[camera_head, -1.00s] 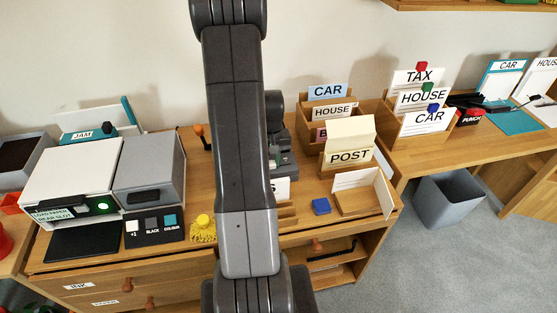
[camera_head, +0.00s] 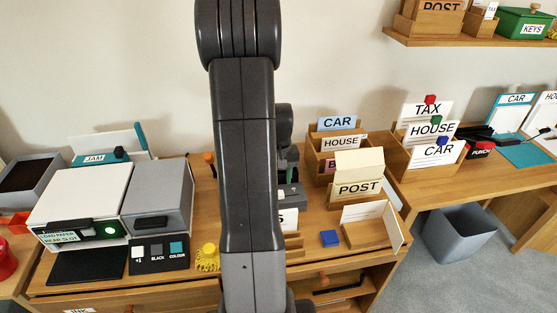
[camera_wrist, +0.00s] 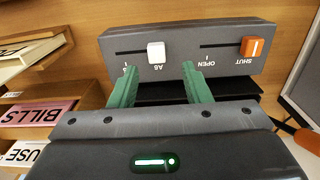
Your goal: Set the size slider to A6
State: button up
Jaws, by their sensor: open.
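In the wrist view, a dark grey panel (camera_wrist: 183,71) has two slots, and its labels appear upside down. The white size slider (camera_wrist: 156,52) sits at the right end of the left slot, by the label A6 (camera_wrist: 159,67). The slot's other end label is mostly hidden behind my left green finger. An orange slider (camera_wrist: 252,47) sits by SHUT at the right end of the other slot. My gripper (camera_wrist: 160,72) is open and empty, its two fingers reaching towards the panel on either side of the white slider's column.
In the wrist view, BILLS (camera_wrist: 38,114) and other cards stand at the left, and an orange-tipped handle (camera_wrist: 307,140) is at the right. In the head view a printer (camera_head: 80,200) is left of my arm; a POST box (camera_head: 355,187) and blue block (camera_head: 329,238) are right.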

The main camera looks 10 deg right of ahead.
notch_tip(320, 180, up, 8)
jog(key=shift+r, duration=0.2)
dwell(0.4)
notch_tip(320, 180, down, 14)
jog(key=shift+r, duration=0.1)
jog(key=shift+d, duration=0.6)
